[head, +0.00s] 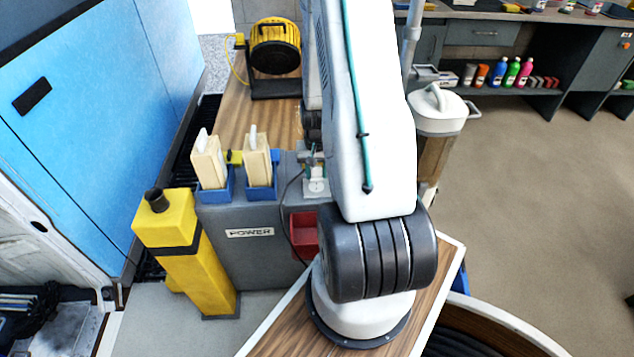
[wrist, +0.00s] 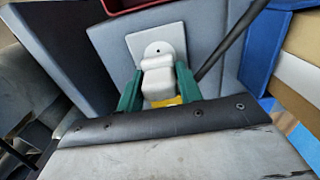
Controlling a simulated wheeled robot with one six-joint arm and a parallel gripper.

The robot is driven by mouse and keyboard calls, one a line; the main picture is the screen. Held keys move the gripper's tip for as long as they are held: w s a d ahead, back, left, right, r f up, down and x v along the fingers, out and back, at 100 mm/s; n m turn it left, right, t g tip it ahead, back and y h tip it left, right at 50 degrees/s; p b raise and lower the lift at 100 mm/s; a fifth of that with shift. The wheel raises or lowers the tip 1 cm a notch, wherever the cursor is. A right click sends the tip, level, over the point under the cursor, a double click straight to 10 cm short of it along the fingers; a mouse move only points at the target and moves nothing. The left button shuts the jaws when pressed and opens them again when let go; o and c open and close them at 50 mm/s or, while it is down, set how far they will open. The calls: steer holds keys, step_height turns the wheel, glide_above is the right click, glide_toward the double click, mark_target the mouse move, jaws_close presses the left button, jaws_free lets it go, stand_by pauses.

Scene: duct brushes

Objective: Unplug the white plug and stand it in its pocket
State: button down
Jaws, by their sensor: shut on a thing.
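The white plug (wrist: 158,82) is between the green fingers of my gripper (wrist: 157,88), which is shut on it. Beyond it in the wrist view is the pale socket plate (wrist: 138,42); I cannot tell whether the plug is seated in it or just clear. In the head view the plate (head: 316,195) is on the grey power cabinet's top right, with my gripper (head: 313,165) just above, small and partly hidden by my arm. A red open pocket (head: 303,232) is on the cabinet front below the plate; its edge shows in the wrist view (wrist: 125,4).
Two cream brushes (head: 208,160) stand in blue holders (head: 213,194) left of the plate. A dark cable (head: 287,215) hangs in front of the cabinet (head: 245,255). A yellow post (head: 190,250) stands at left. A white-lidded canister (head: 438,110) stands right of my arm.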

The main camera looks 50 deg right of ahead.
mark_target(317, 167)
steer(key=shift+r, duration=1.15)
steer(key=shift+r, duration=1.5)
steer(key=shift+s, duration=0.1)
